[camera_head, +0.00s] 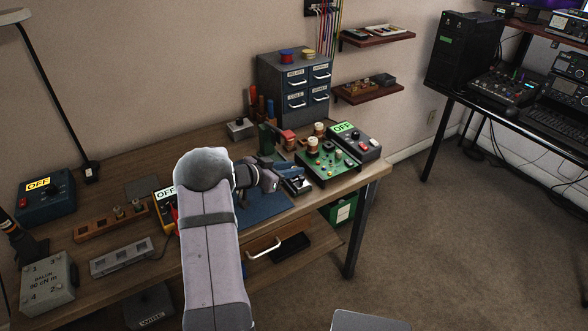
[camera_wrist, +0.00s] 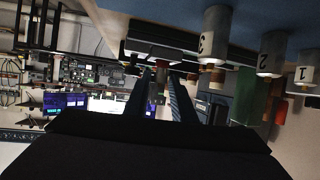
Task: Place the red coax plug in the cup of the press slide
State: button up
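My gripper (camera_head: 268,178) is over the right part of the bench, close to a small black-and-silver device (camera_head: 297,186) beside the blue mat; I cannot tell whether they touch. This device may be the press slide, but its cup is not clear. In the wrist view, which appears upside down, two dark blue fingers (camera_wrist: 160,85) stand apart. A small dark, reddish piece shows between their tips; I cannot tell whether it is gripped or lies behind them. I cannot identify the red coax plug for certain in either view.
A green board with knobs (camera_head: 327,163) and a grey box marked OFF (camera_head: 357,142) stand right of my gripper. A drawer cabinet (camera_head: 293,88) is behind. Grey cylinders numbered 1, 2 and 3 (camera_wrist: 270,52) are close in the wrist view. The blue mat (camera_head: 262,206) has free room.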

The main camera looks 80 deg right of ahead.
jog(key=v, duration=1.1)
jog(key=shift+b, duration=0.3)
jog(key=shift+d, duration=0.1)
